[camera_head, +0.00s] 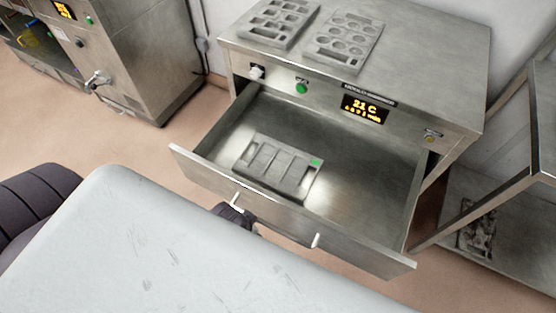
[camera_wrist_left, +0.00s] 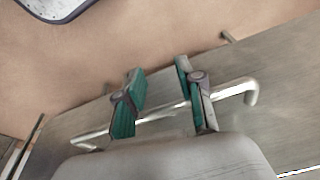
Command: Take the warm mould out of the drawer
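The drawer (camera_head: 350,190) of the steel cabinet is pulled open. A grey metal mould (camera_head: 292,185) with rectangular cavities and a small green marker at one corner lies flat inside it, towards the left. My left gripper (camera_head: 237,214) is low at the outside of the drawer front, by its bar handle (camera_head: 316,241), partly hidden in the head view. In the left wrist view its two green-padded fingers (camera_wrist_left: 162,102) stand apart, with the handle (camera_wrist_left: 235,91) running across between them. The fingers are not closed on the bar. My right gripper is not in view.
Two mould trays (camera_head: 345,42) lie on the cabinet top. The cabinet's front has a display (camera_head: 365,108) reading 21 C and a green button (camera_head: 302,88). A steel rack (camera_head: 500,190) stands close at the right. Another machine (camera_head: 140,50) stands at the back left.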

